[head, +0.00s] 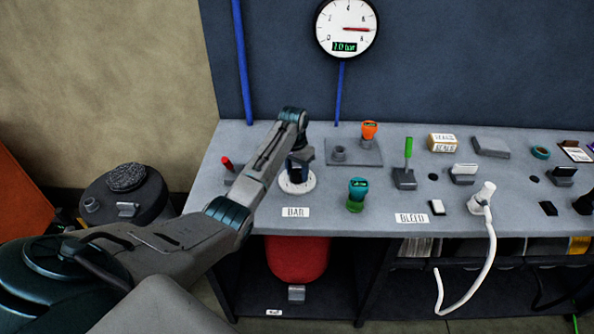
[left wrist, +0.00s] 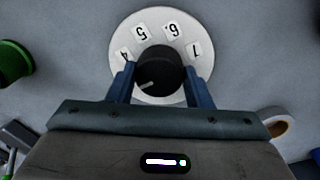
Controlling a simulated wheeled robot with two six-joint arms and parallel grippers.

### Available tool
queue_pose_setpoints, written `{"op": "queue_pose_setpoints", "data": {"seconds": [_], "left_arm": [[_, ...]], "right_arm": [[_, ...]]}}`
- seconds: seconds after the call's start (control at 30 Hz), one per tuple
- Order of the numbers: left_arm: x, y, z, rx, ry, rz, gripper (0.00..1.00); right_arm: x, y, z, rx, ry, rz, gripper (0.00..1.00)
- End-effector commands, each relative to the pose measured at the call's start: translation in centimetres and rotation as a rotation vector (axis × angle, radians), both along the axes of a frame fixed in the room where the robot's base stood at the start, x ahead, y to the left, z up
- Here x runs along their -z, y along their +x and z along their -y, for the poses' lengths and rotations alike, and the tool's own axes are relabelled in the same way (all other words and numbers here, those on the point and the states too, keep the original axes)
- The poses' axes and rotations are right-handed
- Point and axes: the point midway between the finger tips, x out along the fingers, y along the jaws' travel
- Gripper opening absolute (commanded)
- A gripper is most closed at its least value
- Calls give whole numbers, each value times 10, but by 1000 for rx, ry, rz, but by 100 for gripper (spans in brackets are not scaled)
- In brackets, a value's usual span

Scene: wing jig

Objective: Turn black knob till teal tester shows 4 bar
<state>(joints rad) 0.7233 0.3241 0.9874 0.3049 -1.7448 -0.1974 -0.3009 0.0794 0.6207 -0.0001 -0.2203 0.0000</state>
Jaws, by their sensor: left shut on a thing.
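The black knob (left wrist: 158,68) sits in the middle of a white dial plate (left wrist: 160,18) marked 4, 5, 6 and 7. A white line on the knob's top points to the lower left in the left wrist view, below the 4. My left gripper (left wrist: 160,80) is shut on the knob, one blue finger on each side. In the head view my left gripper (head: 297,170) comes down over the dial plate (head: 312,182), hiding most of the knob. The teal tester (head: 357,190) stands upright on a green base right of the dial; its small display is too small to read. My right gripper is not in view.
A BAR label (head: 295,212) lies before the dial. An orange-topped tester (head: 369,131) stands on a grey plate behind. A round wall gauge (head: 347,28) has its needle pointing right. A white hose (head: 491,250) hangs over the bench front at the right.

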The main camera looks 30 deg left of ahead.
Motion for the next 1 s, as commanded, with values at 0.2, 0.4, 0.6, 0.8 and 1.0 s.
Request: {"op": "queue_pose_setpoints", "data": {"seconds": [0.2,0.4,0.6,0.8,1.0], "left_arm": [[-4,0,0,-73,-1,-2,23],[-6,0,0,-215,-1,-1,23],[-7,0,0,-403,-1,0,23],[-4,-1,0,-593,1,1,23],[-3,0,0,-783,0,3,23]], "right_arm": [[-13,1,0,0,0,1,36],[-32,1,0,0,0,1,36],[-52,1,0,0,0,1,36],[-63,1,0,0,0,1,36],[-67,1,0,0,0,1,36]]}}
